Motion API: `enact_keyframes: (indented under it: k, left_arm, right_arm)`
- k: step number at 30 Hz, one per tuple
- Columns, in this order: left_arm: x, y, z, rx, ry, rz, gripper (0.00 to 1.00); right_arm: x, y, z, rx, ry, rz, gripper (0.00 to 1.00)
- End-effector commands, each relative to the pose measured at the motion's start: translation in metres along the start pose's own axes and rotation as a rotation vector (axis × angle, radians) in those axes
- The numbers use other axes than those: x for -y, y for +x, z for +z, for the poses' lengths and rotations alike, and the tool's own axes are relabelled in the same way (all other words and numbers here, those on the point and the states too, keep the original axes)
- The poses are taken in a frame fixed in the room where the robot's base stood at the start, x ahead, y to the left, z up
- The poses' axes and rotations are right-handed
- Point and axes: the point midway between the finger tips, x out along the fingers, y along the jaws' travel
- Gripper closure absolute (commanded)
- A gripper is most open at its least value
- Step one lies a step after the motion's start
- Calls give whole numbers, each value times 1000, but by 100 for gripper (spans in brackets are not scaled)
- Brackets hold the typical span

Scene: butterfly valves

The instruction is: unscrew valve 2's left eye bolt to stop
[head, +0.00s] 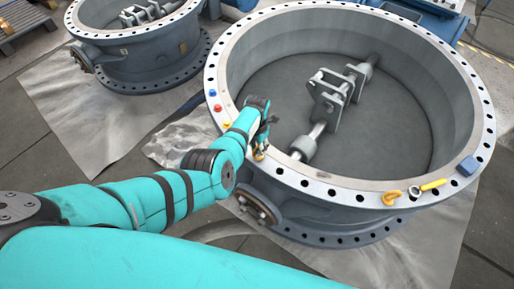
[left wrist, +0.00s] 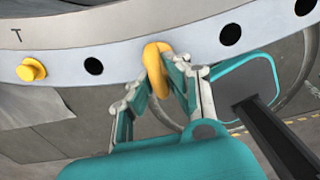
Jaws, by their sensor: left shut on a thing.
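The large near valve (head: 232,78) lies flat with its wide grey flange ring facing up. The yellow left eye bolt (left wrist: 154,66) stands at a hole of this flange in the left wrist view. In the head view the eye bolt (head: 259,155) is small and partly covered by my gripper. My left gripper (left wrist: 161,72) is shut on the eye bolt, one finger on each side of its ring. In the head view my left gripper (head: 262,146) is over the flange's front left. Whether the thread is still in the flange is hidden. My right gripper is not in view.
A second eye bolt (head: 391,198), a yellow-handled tool (head: 433,185) and a blue block (head: 468,166) are on the flange's right. Yellow (head: 227,124), red (head: 218,108) and blue (head: 212,93) pieces sit at its left. Another valve (head: 140,60) stands behind left.

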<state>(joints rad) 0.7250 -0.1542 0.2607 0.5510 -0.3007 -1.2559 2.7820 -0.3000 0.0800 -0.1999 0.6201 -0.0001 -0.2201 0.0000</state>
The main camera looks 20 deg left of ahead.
Motion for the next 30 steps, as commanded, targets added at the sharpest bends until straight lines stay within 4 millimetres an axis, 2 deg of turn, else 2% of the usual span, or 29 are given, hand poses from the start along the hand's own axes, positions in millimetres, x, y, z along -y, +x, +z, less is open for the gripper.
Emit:
enact_keyframes:
  k: [12,30]
  left_arm:
    - [0,-1,2,6,-259,4,100]
    - [-1,-3,2,6,-324,5,100]
  right_arm:
    - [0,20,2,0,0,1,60]
    - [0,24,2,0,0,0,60]
